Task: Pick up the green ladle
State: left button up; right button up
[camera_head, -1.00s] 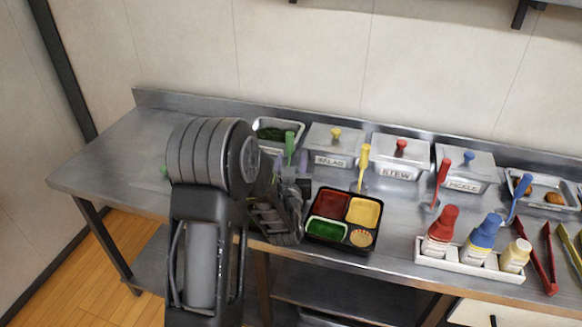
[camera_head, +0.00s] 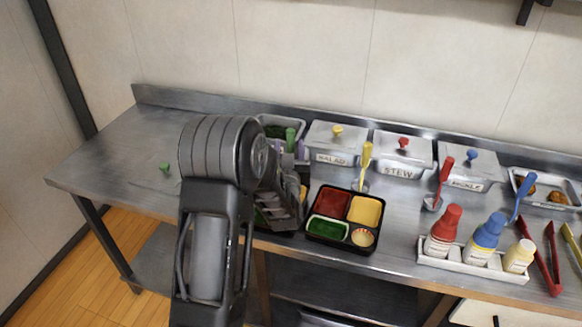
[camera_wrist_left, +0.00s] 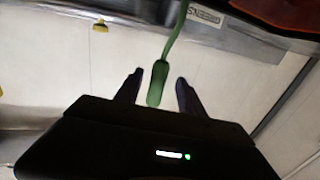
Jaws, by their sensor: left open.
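The green ladle (camera_head: 290,138) has its handle standing up in front of the container of green food at the back of the counter. In the left wrist view the ladle's green handle (camera_wrist_left: 158,84) lies between my two fingers, with a gap showing to each side. My left gripper (camera_head: 290,149) is open, with its fingertips around the handle and not closed on it. The ladle's lower end is hidden by my gripper in the head view. My right gripper is not in view.
A black bento tray (camera_head: 311,233) with filled compartments stands right of my arm; another is partly hidden behind it. A yellow ladle (camera_head: 366,156), lidded containers (camera_head: 338,156) and a white bottle rack (camera_head: 455,264) stand further right. The counter's left part is mostly clear.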

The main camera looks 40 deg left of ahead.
pick_arm(q)
jog(key=shift+w+a, duration=0.15)
jog(key=shift+w, duration=0.15)
jog(key=p+x, duration=0.1)
jog(key=x, duration=0.2)
jog(key=shift+w+p, duration=0.25)
jog(key=shift+p, duration=0.15)
jog(key=shift+w+a, duration=0.35)
jog(key=shift+w, duration=0.1)
jog(key=shift+c, duration=0.3)
grip_shut()
dwell(0.7)
